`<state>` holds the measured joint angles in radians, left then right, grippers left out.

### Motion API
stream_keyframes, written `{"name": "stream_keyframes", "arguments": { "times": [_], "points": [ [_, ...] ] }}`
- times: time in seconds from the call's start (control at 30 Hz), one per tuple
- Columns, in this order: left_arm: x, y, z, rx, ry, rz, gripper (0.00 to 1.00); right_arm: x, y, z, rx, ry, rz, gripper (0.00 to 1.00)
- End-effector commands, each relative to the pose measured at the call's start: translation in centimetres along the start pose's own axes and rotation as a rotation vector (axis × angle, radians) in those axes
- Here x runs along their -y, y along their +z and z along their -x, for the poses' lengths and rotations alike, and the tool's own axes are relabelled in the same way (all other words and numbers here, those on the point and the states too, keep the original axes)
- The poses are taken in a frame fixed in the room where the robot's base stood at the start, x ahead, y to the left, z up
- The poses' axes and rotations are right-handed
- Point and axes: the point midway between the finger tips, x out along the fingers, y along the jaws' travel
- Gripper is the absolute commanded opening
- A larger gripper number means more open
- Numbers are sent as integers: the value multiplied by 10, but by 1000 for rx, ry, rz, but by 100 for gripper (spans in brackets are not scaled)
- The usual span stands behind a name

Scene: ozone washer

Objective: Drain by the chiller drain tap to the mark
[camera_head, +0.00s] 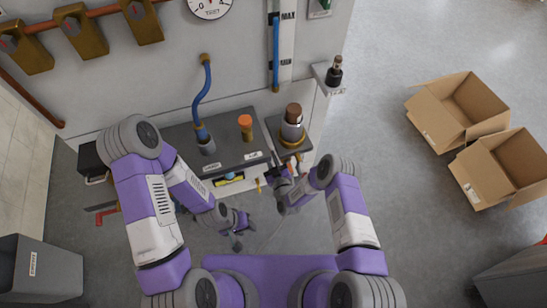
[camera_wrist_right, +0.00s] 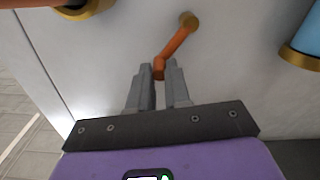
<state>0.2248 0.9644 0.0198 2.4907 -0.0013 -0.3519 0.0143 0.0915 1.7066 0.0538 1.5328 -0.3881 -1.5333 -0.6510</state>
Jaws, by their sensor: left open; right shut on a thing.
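An orange tap lever (camera_wrist_right: 178,48) shows in the right wrist view, on a brass pivot on a pale panel. My right gripper (camera_wrist_right: 162,82) is shut on the lever's lower end. In the head view my right gripper (camera_head: 290,172) is at the front of the bench, and the lever cannot be made out there. A vertical level gauge (camera_head: 276,50) with a blue column stands on the wall, beside a scale (camera_head: 288,40) with a MAX mark and a lower mark. The column reaches close to MAX. My left gripper (camera_head: 240,228) is open and empty, low over the floor.
The dark bench (camera_head: 232,153) carries a blue hose (camera_head: 203,95), an orange-topped post (camera_head: 245,122) and a brown-topped canister (camera_head: 292,122) on its right extension. A dark bottle (camera_head: 334,72) stands on a wall shelf. Open cardboard boxes (camera_head: 440,130) lie right. Floor between is clear.

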Motion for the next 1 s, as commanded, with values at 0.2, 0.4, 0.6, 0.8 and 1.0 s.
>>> {"name": "stream_keyframes", "arguments": {
  "times": [0.2, 0.4, 0.6, 0.8, 1.0],
  "points": [
    [-2, 0, 7, 0, 0, 0, 43, 10, -8, 0, 0, -5, 198, 0],
    [-3, 0, 9, 0, 0, 0, 43, 18, -12, 1, -1, -4, 356, 0],
    [-4, 0, 10, 0, 0, 0, 43, 24, -13, 1, 1, -3, 474, 0],
    [-4, 0, 10, 0, 0, 0, 43, 27, -14, 1, 2, -3, 543, 0],
    [-4, 0, 10, 0, 0, 0, 43, 28, -14, 1, 3, -3, 569, 0]
  ]
}}
